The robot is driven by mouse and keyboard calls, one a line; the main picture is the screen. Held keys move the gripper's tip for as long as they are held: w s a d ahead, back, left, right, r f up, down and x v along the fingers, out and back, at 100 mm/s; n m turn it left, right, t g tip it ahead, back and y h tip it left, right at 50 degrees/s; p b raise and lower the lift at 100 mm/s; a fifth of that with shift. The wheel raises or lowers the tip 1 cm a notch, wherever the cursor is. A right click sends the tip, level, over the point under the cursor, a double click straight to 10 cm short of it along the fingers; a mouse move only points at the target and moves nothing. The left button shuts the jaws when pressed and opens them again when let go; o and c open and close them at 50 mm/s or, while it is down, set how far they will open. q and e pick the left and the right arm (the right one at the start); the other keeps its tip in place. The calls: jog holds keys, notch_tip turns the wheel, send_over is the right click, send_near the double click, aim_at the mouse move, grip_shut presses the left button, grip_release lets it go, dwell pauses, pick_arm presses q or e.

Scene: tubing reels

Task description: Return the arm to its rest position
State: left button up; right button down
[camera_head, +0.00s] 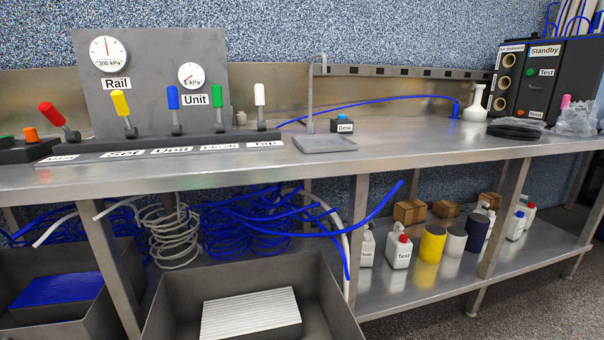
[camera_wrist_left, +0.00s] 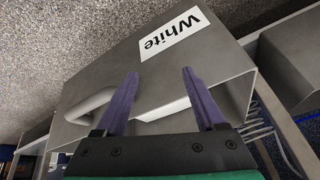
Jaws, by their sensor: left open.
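In the left wrist view my left gripper (camera_wrist_left: 160,76) has two purple fingers spread apart, with nothing seen clamped between them. It is in front of a grey bin labelled "White" (camera_wrist_left: 222,72). No gripper shows in the head view. My right gripper is in neither view.
A grey bin (camera_head: 236,270) with white lengths (camera_head: 250,312) and another with blue lengths (camera_head: 58,290) stand below the steel bench (camera_head: 400,150). Blue and white tubing coils hang above them. Bottles and cans stand on the lower shelf (camera_head: 395,290). Valve levers stand on the bench.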

pick_arm(q)
jog(key=s+d+f+g+h, duration=0.1)
jog(key=s+d+f+g, duration=0.15)
jog(key=f, duration=0.35)
jog(key=s+d+f+g, duration=0.1)
jog(key=s+f, duration=0.3)
jog(key=f, duration=0.3)
jog(key=s+a+p, duration=0.2)
jog(key=s+p, duration=0.6)
jog(key=p, duration=0.5)
jog(key=s+a+p, duration=0.3)
jog(key=s+p, duration=0.5)
jog(key=p, duration=0.5)
jog(key=shift+a+g+y, duration=0.2)
jog(key=shift+g+y, duration=0.1)
jog(key=shift+g, duration=0.05)
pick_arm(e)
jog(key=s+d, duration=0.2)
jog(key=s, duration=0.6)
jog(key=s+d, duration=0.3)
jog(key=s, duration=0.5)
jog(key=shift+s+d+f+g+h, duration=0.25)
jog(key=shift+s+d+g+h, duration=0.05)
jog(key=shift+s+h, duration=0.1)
pick_arm(q)
jog(key=shift+s+r, duration=0.1)
jog(key=shift+r, duration=0.05)
